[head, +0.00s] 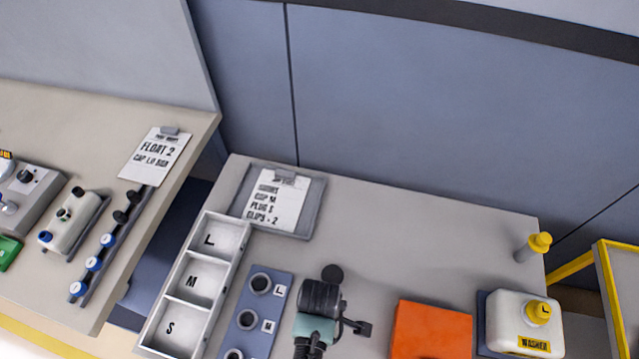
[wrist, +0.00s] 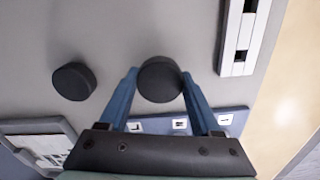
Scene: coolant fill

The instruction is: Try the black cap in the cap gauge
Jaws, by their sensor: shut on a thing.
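My gripper (head: 320,298) is over the table just right of the cap gauge. In the wrist view its blue fingers (wrist: 159,80) are shut on a round black cap (wrist: 160,82). The head view hides this held cap under my gripper. A second black cap (wrist: 73,81) lies on the table beside it, and also shows in the head view just beyond my gripper (head: 332,273). The cap gauge (head: 258,306) is a blue plate with several ringed holes; L and M labels are readable. Part of it shows behind the fingers in the wrist view (wrist: 232,118).
A white bin tray (head: 243,226) marked L, M and S stands left of the gauge. A clipboard (head: 311,197) lies behind. An orange block (head: 431,331) and a white washer bottle (head: 515,315) stand to the right. The table's back middle is clear.

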